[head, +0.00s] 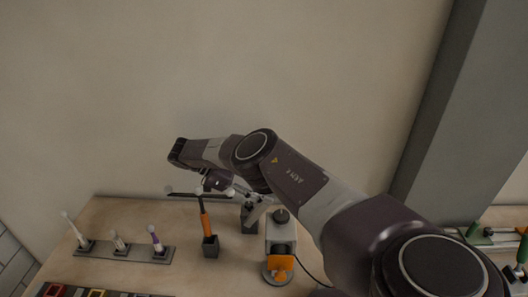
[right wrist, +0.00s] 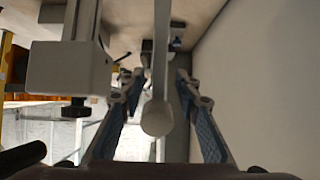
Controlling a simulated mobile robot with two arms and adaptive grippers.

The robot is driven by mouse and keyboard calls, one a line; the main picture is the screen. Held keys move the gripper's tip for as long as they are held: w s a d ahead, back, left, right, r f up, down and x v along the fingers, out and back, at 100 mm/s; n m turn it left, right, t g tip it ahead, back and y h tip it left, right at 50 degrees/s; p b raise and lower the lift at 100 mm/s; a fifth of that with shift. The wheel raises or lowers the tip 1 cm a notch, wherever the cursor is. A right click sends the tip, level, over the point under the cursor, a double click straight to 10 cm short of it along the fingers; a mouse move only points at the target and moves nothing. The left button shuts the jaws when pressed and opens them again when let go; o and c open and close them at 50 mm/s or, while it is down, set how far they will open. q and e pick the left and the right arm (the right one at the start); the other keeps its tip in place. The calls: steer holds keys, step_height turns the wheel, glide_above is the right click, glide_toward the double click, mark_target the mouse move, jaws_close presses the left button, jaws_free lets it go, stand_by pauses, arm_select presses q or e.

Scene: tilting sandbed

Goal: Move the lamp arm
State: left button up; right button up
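My right gripper (head: 216,183) is over the back of the table in the head view, partly hidden by my own wrist. In the right wrist view my right gripper (right wrist: 156,88) is open, its two blue-padded fingers standing apart. A pale bar with a rounded end (right wrist: 158,118), which looks like the lamp arm, lies between the fingers. I see gaps on both sides and cannot tell any contact. A white-grey device with a dark knob (head: 281,232) stands just right of the gripper; its block (right wrist: 68,70) also shows left of the fingers. My left gripper is not in view.
An orange-handled tool stands in a dark holder (head: 210,247) close below the gripper. A grey rack (head: 125,252) with several upright tools is to the left. Coloured trays (head: 75,292) lie at the front left. The wall (head: 120,90) is close behind the table.

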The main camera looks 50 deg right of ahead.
steer(key=shift+s+d+r, duration=0.1)
steer(key=shift+r, duration=0.3)
step_height(320, 180, up, 7)
steer(key=shift+r, duration=0.2)
steer(key=shift+s, duration=0.1)
stand_by(0.4)
